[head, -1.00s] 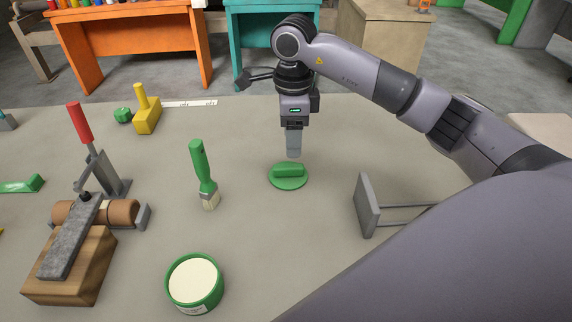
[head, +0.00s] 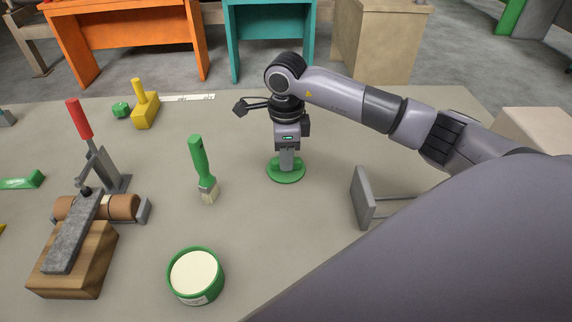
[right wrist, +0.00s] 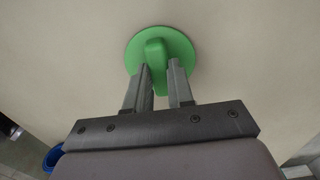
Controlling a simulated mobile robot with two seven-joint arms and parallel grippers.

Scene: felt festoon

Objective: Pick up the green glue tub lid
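The green glue tub lid (head: 286,172) lies flat on the table, a round disc with a raised bar handle. My right gripper (head: 287,166) is down at it from above, its fingers covering part of the handle. In the right wrist view, the lid (right wrist: 184,46) is ahead, and the open fingers of my right gripper (right wrist: 160,70) stand at either side of the near end of its handle; contact is unclear. The green glue tub (head: 196,275), open with pale contents, stands at the front. My left gripper is not in view.
A green-handled brush (head: 202,165) lies left of the lid. A grey bracket-like stand (head: 363,198) is at its right.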

